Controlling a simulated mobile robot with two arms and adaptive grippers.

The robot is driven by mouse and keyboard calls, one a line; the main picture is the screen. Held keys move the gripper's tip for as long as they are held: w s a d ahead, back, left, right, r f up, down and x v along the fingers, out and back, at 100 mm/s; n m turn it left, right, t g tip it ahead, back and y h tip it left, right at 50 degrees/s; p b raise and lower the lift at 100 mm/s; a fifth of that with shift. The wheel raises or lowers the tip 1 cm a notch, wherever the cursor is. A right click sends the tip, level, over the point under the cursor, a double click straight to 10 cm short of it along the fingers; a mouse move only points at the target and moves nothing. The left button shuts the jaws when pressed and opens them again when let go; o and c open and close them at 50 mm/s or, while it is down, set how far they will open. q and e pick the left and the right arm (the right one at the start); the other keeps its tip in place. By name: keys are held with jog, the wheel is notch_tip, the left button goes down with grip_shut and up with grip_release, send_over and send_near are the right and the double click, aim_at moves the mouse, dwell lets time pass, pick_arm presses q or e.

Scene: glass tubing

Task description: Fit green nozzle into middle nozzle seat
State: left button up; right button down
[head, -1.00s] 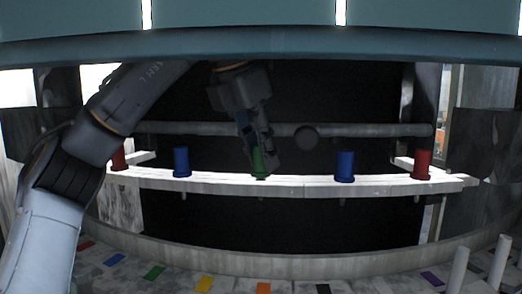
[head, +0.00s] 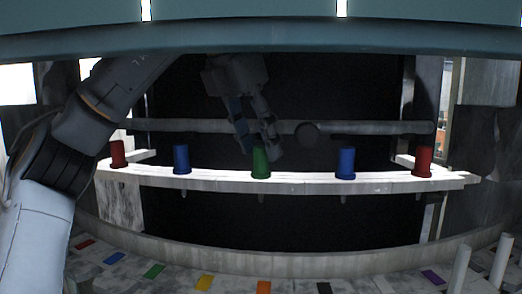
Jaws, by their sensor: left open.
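The green nozzle (head: 260,164) stands upright at the middle of the pale shelf (head: 310,186), where the middle seat is; the seat itself is hidden under it. My left gripper (head: 258,156) is open, with its fingers pointing down just behind and above the green nozzle. Its fingers are apart and hold nothing. I cannot tell whether a finger still touches the nozzle. My right gripper is not in view.
On the same shelf stand a blue nozzle (head: 181,160) and a red nozzle (head: 117,154) to the left, and a blue nozzle (head: 346,163) and a red nozzle (head: 422,162) to the right. A grey bar (head: 370,129) runs behind. Coloured tiles lie on the floor in front.

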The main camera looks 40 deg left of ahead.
pick_arm(q)
jog(key=v, duration=0.5)
jog(key=shift+s+r, duration=0.1)
jog(key=shift+s, duration=0.05)
dwell(0.4)
